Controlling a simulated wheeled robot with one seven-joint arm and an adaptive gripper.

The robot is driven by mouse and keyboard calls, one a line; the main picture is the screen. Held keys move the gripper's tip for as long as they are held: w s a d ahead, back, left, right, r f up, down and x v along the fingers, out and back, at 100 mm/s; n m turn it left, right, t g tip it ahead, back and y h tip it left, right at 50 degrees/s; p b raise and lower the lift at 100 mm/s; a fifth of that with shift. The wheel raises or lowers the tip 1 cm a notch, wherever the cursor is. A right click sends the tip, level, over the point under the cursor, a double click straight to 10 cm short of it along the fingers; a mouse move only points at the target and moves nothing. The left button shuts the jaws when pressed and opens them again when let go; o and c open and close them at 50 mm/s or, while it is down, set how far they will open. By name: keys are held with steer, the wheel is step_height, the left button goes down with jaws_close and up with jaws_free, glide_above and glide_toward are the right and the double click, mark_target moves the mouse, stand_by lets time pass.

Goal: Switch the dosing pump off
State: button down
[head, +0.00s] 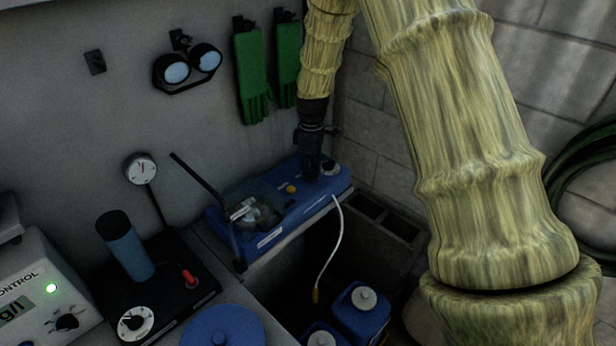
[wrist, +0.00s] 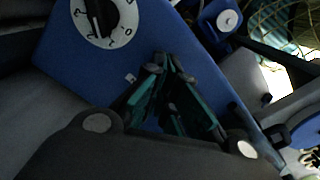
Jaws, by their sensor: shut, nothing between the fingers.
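The dosing pump (head: 268,233) is a blue box on a ledge by the wall, with a clear round pump head at its left and a yellow button on top. Its white dial (head: 331,168) with a black knob is at the right end. The dial (wrist: 128,28) also shows at the top left of the wrist view, cut by the frame edge; which mark the knob points to is unclear. My gripper (head: 308,176) points down over the blue top, just left of the dial. In the wrist view its green-padded fingers (wrist: 168,66) are together and empty, apart from the knob.
A thin black lever (head: 200,172) rises at the pump's left. A black device with a dial (head: 170,290) and a control box (head: 40,290) stand left. Green gloves (head: 251,75) hang behind.

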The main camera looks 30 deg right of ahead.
steer(key=shift+f, duration=0.8)
stand_by(0.6)
steer(key=shift+s, duration=0.1)
